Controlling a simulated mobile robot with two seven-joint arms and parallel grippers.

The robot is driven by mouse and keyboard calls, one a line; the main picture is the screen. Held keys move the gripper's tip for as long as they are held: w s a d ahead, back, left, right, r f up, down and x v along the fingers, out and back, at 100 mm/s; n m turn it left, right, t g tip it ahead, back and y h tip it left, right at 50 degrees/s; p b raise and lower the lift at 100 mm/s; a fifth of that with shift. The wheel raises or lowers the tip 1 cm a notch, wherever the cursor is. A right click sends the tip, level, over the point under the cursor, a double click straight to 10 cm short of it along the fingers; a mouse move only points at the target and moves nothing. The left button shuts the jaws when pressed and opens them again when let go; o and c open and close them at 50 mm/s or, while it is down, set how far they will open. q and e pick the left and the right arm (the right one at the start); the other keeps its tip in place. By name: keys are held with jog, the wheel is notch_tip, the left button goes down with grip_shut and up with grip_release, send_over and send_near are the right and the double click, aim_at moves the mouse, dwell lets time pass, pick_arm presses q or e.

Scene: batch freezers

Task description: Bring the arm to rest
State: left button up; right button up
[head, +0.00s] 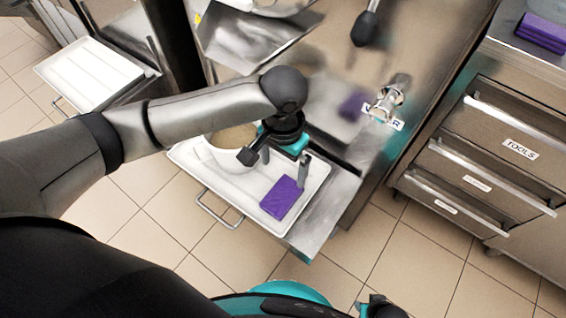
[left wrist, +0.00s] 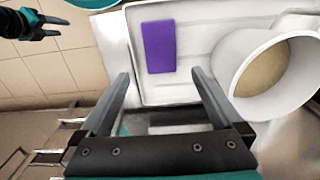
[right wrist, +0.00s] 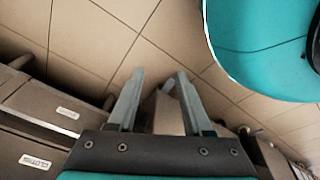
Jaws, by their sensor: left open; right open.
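My left arm reaches in from the left in the head view. My left gripper (head: 276,171) is over the white tray (head: 318,196), between a white round container and a purple block. In the left wrist view its fingers (left wrist: 159,88) stand wide apart with nothing between them. My right gripper (head: 376,306) shows only in part at the bottom edge of the head view. In the right wrist view its fingers (right wrist: 157,88) are apart and empty, above the tiled floor. My right gripper also shows at the top left of the left wrist view (left wrist: 45,27).
The purple block (head: 282,197) lies on the tray. The white container (left wrist: 270,75) with tan contents stands beside it. The steel machine (head: 420,50) rises behind. A drawer cabinet (head: 470,185) labelled TOOLS stands at the right. Another white tray (head: 90,75) is at the upper left.

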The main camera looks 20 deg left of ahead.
dwell(0.4)
